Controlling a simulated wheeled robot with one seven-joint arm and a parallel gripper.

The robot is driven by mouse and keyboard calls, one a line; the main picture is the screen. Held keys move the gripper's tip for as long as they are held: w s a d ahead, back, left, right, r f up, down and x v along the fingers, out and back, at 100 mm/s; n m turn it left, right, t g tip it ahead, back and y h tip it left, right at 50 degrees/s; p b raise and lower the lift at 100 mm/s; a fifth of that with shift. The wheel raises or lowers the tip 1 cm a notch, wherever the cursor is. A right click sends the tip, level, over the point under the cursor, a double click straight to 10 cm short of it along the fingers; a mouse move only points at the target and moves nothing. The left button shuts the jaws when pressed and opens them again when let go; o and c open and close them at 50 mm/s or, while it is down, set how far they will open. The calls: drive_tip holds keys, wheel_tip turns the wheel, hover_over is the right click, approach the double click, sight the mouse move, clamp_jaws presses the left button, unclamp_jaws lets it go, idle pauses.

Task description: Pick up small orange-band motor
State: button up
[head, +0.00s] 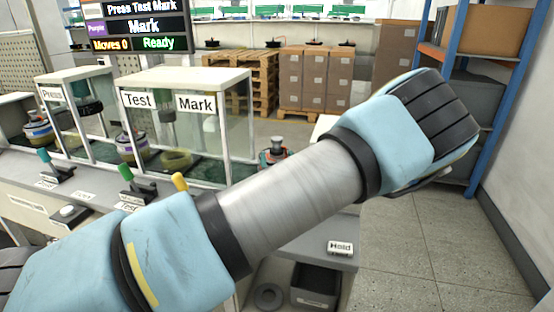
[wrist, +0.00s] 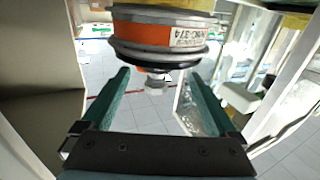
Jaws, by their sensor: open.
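The small orange-band motor (wrist: 150,36) shows large at the top middle of the wrist view. It has an orange band, a white printed label, a dark rim and a pale shaft end. In the head view, a motor with orange on it (head: 275,150) stands right of the glass station, partly hidden by my arm. My gripper (wrist: 158,74) is open, its two green fingers pointing toward the motor, one on each side of the shaft end in the picture. I cannot tell whether they touch it. My gripper is hidden behind my arm in the head view.
Glass stations labelled Press (head: 52,95) and Test/Mark (head: 168,104) hold other motors (head: 130,148) (head: 38,130). Coloured levers (head: 126,172) stand along the bench front. A Hold label (head: 340,247) sits at the bench's right end. Open floor (head: 420,245) lies to the right, beside a blue shelf (head: 487,100).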

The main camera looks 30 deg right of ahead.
drive_tip(key=shift+f+p+x, duration=0.1)
drive_tip(key=shift+p+x, duration=0.6)
drive_tip(key=shift+x, duration=0.6)
drive_tip(key=shift+f+p+x, duration=0.15)
drive_tip(key=shift+p+x, duration=0.5)
drive_tip(key=shift+x, duration=0.7)
drive_tip(key=shift+s+d, duration=0.1)
drive_tip(key=shift+d, duration=0.05)
clamp_jaws()
drive_tip(key=shift+r, duration=0.15)
